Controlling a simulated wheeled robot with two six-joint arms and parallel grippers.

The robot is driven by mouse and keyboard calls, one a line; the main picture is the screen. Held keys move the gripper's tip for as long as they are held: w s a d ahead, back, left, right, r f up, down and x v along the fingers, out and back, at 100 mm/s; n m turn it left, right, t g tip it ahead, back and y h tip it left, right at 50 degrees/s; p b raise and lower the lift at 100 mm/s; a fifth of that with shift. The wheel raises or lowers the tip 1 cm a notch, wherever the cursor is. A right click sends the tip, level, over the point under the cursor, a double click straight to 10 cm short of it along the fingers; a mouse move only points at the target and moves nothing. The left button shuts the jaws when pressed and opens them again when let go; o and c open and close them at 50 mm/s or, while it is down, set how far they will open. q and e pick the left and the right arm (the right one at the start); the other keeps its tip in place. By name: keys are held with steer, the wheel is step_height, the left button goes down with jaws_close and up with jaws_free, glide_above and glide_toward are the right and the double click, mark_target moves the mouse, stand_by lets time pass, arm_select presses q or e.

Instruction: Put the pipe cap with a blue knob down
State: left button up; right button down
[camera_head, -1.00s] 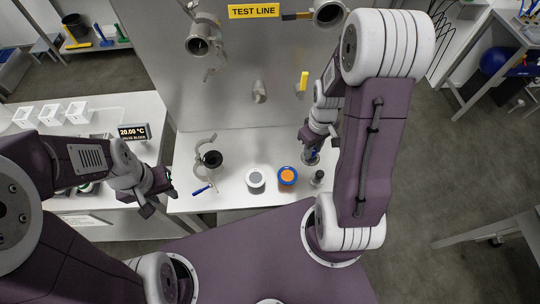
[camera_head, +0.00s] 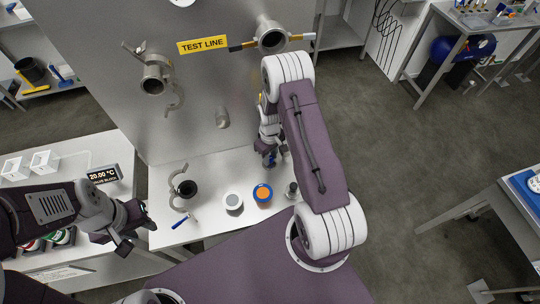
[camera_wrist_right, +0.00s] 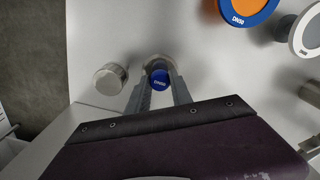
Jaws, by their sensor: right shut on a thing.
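The pipe cap with a blue knob (camera_wrist_right: 160,80) is in my right gripper. In the right wrist view, two fingers close on the blue knob, and the round metal cap shows partly behind it. In the head view, my right gripper (camera_head: 270,158) is over the back right of the white table, with a bit of blue at its tip. The cap's body is mostly hidden there. Whether the cap touches the tabletop I cannot tell. My left gripper (camera_head: 134,228) is open and empty, left of the table's front corner.
On the white table (camera_head: 215,225) are an orange-and-blue disc (camera_head: 262,194), a white-and-grey disc (camera_head: 233,201), a metal cylinder (camera_head: 292,190), an open clamp (camera_head: 180,185), a black ring (camera_head: 188,189) and a blue-handled tool (camera_head: 181,220). A metal panel with pipe stubs (camera_head: 272,38) rises behind.

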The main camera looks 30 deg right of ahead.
steer(key=shift+s+a+f, duration=0.1)
steer(key=shift+a+f, duration=0.05)
steer(key=c, duration=1.1)
jaws_free()
steer(key=shift+c, duration=0.2)
steer(key=shift+r, duration=0.45)
step_height(320, 180, up, 12)
steer(key=b, duration=0.2)
steer(key=shift+f, duration=0.15)
